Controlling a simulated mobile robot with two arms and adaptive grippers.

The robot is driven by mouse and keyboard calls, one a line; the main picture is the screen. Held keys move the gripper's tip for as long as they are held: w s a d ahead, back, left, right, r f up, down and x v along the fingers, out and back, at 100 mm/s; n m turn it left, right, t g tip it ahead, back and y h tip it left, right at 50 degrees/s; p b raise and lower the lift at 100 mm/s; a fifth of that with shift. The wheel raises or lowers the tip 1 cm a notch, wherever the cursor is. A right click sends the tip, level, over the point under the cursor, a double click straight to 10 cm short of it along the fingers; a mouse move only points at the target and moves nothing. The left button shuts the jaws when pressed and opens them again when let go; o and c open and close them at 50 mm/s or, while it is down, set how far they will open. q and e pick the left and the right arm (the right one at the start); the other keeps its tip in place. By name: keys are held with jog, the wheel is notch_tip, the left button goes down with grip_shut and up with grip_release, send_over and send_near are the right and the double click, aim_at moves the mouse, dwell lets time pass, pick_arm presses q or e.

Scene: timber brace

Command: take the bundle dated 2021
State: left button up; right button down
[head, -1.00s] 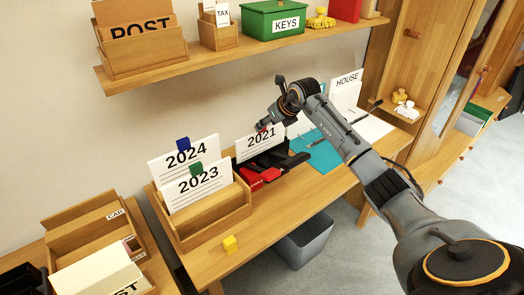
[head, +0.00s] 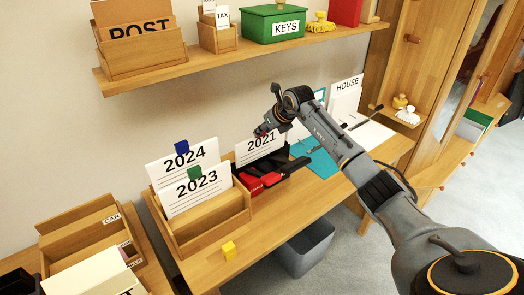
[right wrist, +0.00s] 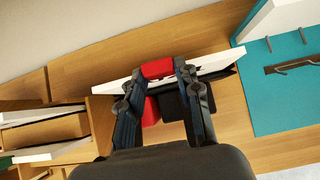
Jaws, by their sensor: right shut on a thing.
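The bundle dated 2021 (head: 262,147) is a white sheaf standing upright on the desk behind a red and black object. In the right wrist view, its top edge (right wrist: 212,65) runs across the picture, with a red clip (right wrist: 157,68) on it. My right gripper (head: 266,129) is at the top of this bundle. Its fingers (right wrist: 157,72) are shut on the red clip from both sides. The bundle's lower part is hidden. The bundles dated 2024 (head: 178,163) with a blue clip and 2023 (head: 196,190) with a green clip stand in a wooden box. My left gripper is out of view.
The wooden box (head: 213,225) stands left of the 2021 bundle. A red and black object (head: 262,183) lies just before it. A teal folder (head: 318,163) and a HOUSE bundle (head: 345,98) are to the right. A shelf (head: 225,58) hangs above. The front desk strip is mostly clear.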

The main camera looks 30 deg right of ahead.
jog(key=shift+r, duration=0.25)
